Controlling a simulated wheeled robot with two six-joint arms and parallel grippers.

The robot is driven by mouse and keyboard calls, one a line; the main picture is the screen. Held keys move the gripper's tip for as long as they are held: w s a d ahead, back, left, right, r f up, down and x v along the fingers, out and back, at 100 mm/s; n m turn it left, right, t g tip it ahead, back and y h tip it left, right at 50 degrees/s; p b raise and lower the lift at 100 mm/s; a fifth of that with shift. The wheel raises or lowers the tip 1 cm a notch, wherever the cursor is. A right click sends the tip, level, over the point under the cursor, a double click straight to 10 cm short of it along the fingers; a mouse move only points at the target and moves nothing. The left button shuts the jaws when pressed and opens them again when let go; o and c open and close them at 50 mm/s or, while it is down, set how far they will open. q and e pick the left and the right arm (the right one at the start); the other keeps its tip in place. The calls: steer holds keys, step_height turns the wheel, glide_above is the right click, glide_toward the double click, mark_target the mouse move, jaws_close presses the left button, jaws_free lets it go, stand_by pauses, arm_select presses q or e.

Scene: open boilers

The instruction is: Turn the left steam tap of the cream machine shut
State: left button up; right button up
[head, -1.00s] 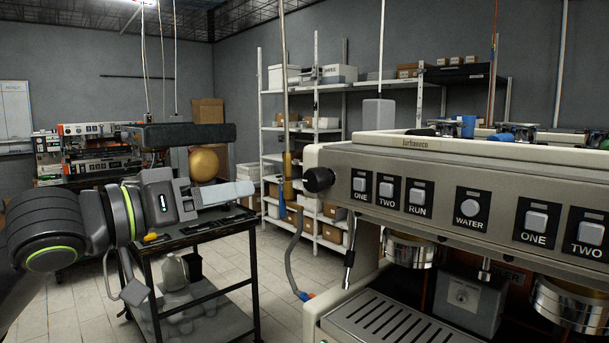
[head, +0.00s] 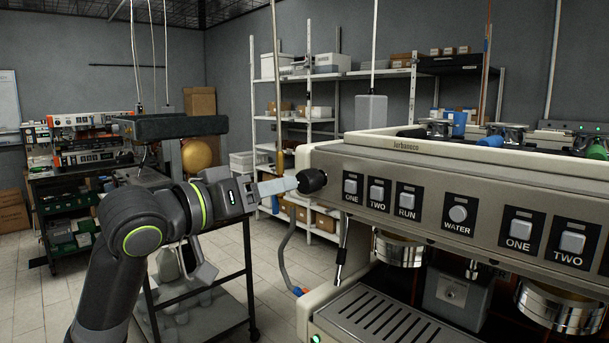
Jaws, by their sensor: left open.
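The cream machine (head: 400,165) fills the right side of the head view, with a row of labelled buttons on its front. Its left steam tap, a black round knob (head: 312,181), sticks out at the left end of the button panel. My left gripper (head: 292,184) is open, with its pale fingers pointing right at the knob. The fingertips are at the knob's left side and overlap it in the picture; I cannot tell whether they touch it. The steam wand (head: 342,256) hangs below the panel. My right gripper is not in view.
A dark cart (head: 247,262) stands behind my left arm. Shelves with boxes (head: 330,110) stand at the back. A grey hose (head: 283,258) hangs left of the machine.

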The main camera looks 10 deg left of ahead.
mark_target(301, 180)
arm_select(q)
steer(key=p+x, duration=0.2)
steer(key=x, duration=0.6)
steer(key=shift+w+d, duration=0.1)
steer(key=shift+w, duration=0.05)
steer(key=c, duration=1)
